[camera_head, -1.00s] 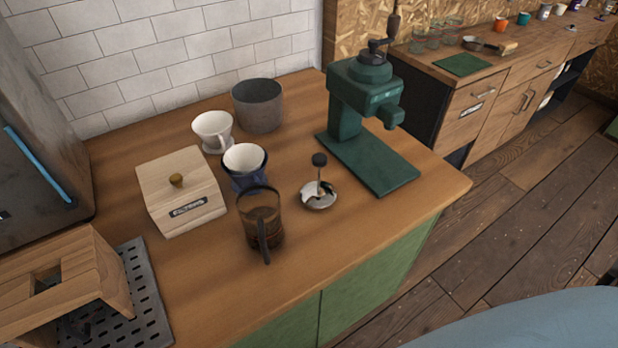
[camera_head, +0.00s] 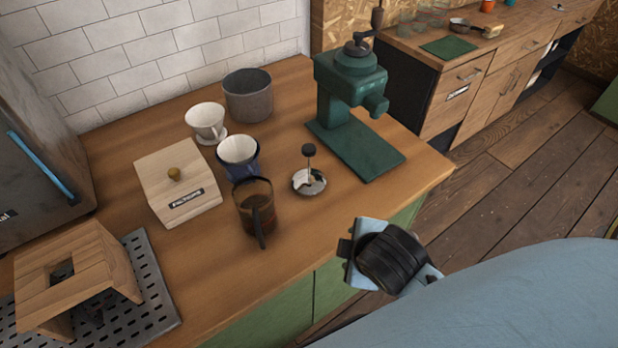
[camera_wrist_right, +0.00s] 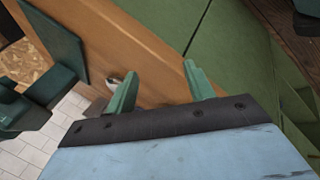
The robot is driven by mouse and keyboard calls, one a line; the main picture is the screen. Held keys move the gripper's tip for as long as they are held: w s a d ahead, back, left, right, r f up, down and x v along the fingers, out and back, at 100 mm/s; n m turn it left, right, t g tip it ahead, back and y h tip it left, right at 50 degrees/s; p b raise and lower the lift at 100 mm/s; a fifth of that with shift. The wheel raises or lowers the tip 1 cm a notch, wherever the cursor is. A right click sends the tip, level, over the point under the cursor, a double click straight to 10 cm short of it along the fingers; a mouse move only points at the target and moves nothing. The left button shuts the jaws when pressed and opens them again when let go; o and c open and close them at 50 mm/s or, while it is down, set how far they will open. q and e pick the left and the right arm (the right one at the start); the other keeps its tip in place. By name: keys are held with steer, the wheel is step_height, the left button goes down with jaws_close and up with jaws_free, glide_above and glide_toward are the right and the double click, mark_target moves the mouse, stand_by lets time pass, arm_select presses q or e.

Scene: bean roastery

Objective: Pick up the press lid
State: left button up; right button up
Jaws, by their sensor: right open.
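The press lid (camera_head: 309,181) is a shiny metal disc with a thin rod and a black knob on top. It stands upright on the wooden counter, between the glass press (camera_head: 257,207) and the green grinder. My right gripper (camera_head: 350,262) is in front of the counter's front edge, to the lower right of the lid and apart from it. In the right wrist view its two green fingers (camera_wrist_right: 160,84) are spread with nothing between them. A small shiny part of the lid (camera_wrist_right: 114,83) shows just beside the left finger. My left gripper is not in view.
The green grinder (camera_head: 350,105) stands behind and right of the lid. A white dripper (camera_head: 206,120), a blue cup with a white filter (camera_head: 239,155), a grey pot (camera_head: 248,95) and a wooden filter box (camera_head: 176,183) stand to the left. The front counter strip is clear.

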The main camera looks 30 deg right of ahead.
steer(key=w+r+n+t+h, duration=0.2)
steer(key=w+r+n+t, duration=0.35)
steer(key=n, duration=0.65)
steer(key=n+t, duration=0.2)
steer(key=n, duration=0.8)
glide_toward(310, 151)
steer(key=b+x, duration=0.1)
steer(key=x, duration=0.4)
steer(key=shift+w+r, duration=0.15)
steer(key=shift+w, duration=0.15)
steer(key=shift+f+b+x, duration=0.15)
steer(key=shift+b+x, duration=0.05)
steer(key=shift+x, duration=1.25)
steer(key=shift+f+b+x, duration=0.1)
steer(key=shift+b+x, duration=0.05)
steer(key=shift+x, duration=1.3)
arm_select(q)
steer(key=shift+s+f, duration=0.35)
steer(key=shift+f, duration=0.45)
arm_select(e)
steer(key=shift+s, duration=0.15)
jaws_close()
